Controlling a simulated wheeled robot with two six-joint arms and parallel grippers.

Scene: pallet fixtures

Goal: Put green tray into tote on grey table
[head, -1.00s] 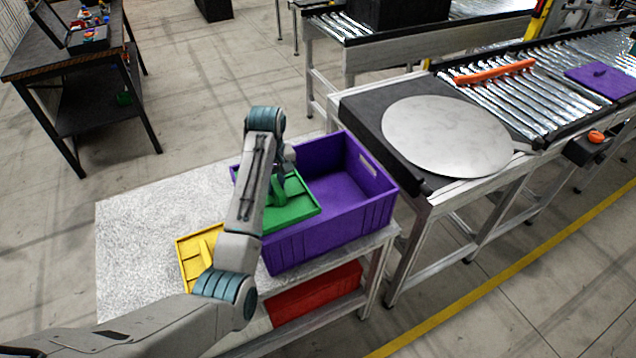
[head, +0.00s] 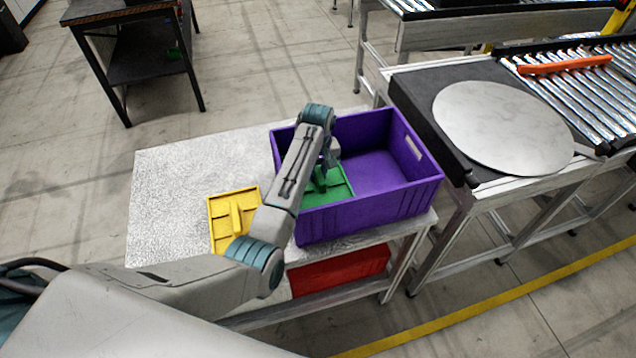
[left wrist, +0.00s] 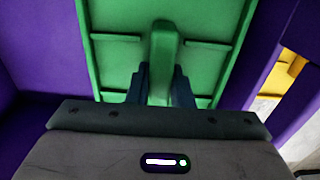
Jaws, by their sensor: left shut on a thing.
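The purple tote (head: 372,207) stands on the grey table (head: 165,190), near its right end. The green tray (head: 341,190) is inside the tote, in its left part, below the rim. My left gripper (head: 322,175) reaches down into the tote and is shut on the tray's raised handle. In the left wrist view the handle (left wrist: 163,50) is between the two fingers (left wrist: 160,85), with the green tray (left wrist: 110,60) filling the middle. Whether the tray touches the tote floor cannot be told. My right gripper is not in view.
A yellow tray (head: 222,212) lies on the grey table left of the tote. A red tote (head: 340,272) sits on the shelf below. A conveyor with a round grey plate (head: 500,125) stands close on the right. A dark workbench (head: 140,55) stands at the back left.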

